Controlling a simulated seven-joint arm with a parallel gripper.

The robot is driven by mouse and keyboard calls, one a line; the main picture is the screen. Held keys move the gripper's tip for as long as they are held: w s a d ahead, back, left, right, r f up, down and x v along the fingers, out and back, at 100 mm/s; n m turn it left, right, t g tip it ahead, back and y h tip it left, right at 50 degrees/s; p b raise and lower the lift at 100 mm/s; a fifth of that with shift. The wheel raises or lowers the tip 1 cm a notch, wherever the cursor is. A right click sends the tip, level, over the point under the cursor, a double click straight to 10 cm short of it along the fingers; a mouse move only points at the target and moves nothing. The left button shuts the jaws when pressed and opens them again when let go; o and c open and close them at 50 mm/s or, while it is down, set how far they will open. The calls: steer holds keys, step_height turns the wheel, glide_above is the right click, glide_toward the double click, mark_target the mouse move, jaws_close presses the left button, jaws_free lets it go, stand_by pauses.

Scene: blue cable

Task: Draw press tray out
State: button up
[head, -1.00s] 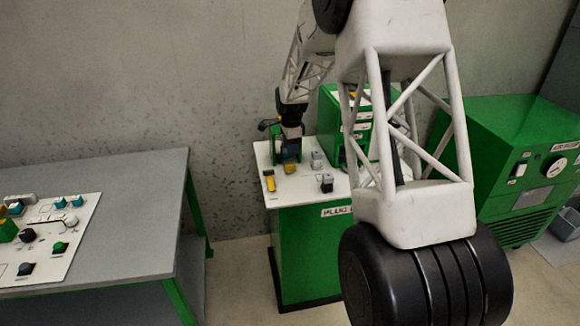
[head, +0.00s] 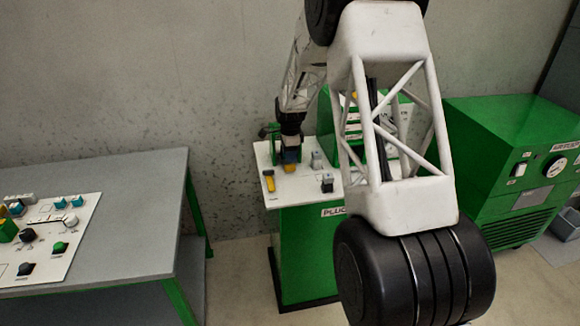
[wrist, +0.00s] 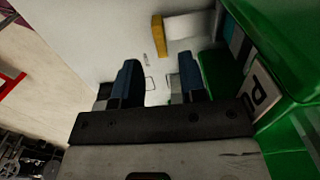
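The press is a small green frame (head: 275,138) at the back left of the white bench top, largely hidden behind my gripper. A yellow bar (head: 290,168), apparently the tray's handle, shows just below my gripper (head: 291,156) in the head view. In the wrist view the yellow bar (wrist: 159,36) sits on the end of a pale flat piece (wrist: 190,26), probably the tray. My gripper (wrist: 160,80) has its two dark blue fingers apart, with nothing held between them. The bar lies beyond the fingertips in that picture; whether they touch it I cannot tell.
Another yellow piece (head: 268,181) and small grey-black controls (head: 327,182) stand on the white bench top (head: 288,194). A green drawer unit (head: 328,125) is behind my arm. Green surfaces (wrist: 285,45) fill the wrist view's right. A grey table (head: 130,220) stands left.

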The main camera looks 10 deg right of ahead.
steer(key=shift+f, duration=2.9)
steer(key=shift+c, duration=0.3)
jaws_close()
